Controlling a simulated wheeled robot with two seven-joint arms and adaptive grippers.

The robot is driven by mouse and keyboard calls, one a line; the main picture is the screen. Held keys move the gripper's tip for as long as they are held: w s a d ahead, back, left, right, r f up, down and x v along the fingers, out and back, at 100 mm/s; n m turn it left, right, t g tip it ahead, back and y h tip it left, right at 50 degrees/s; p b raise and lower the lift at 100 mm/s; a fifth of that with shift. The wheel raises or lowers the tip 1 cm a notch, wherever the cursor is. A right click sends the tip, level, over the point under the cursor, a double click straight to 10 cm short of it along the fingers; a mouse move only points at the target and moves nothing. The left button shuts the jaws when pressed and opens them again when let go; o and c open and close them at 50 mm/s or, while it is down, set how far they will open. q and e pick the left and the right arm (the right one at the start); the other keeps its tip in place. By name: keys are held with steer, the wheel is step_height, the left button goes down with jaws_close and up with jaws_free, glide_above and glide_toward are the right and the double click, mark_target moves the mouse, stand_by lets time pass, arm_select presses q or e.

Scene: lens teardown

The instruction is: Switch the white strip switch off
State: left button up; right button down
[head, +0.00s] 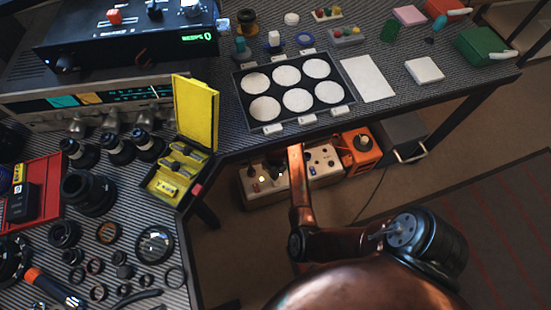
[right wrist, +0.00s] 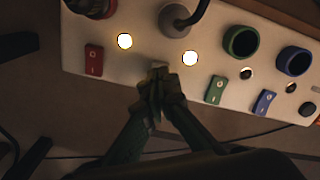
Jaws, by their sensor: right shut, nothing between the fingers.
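The white power strip (head: 319,155) lies low beneath the bench in the head view, partly behind my right arm. It fills the top of the right wrist view (right wrist: 143,24). It carries a red switch (right wrist: 93,60), a green switch (right wrist: 215,90) and a blue switch (right wrist: 264,103). One lamp (right wrist: 125,41) near the red switch is lit, and a second lamp (right wrist: 190,58) is lit to its right. My right gripper (right wrist: 158,70) is shut and empty, its tips at the strip between the red and green switches. It hides that spot; no white switch is clearly visible, and contact is unclear.
Plugs sit along the strip, with a grey cable plug (right wrist: 175,20) close above the gripper. An orange box (head: 361,150) stands beside the strip in the head view. The bench edge overhangs it. The floor to the right is open.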

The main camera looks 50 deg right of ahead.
arm_select(q)
steer(key=shift+s+f+b, duration=0.2)
steer(key=shift+f+b, duration=0.25)
steer(key=shift+f, duration=0.05)
arm_select(e)
steer(key=shift+f, duration=1.1)
steer(key=shift+r+p, duration=0.35)
steer(key=shift+r, duration=0.05)
steer(key=shift+r+p, duration=0.7)
steer(key=shift+r, duration=0.35)
steer(key=shift+r+p, duration=2)
steer(key=shift+r, duration=0.1)
arm_select(q)
steer(key=s+a+r+g+y, duration=0.1)
steer(key=s+a+r+g, duration=0.2)
steer(key=s+r, duration=0.3)
step_height(320, 180, up, 3)
steer(key=shift+a+r+g, duration=0.1)
steer(key=shift+a+g, duration=0.3)
steer(key=shift+a, duration=0.35)
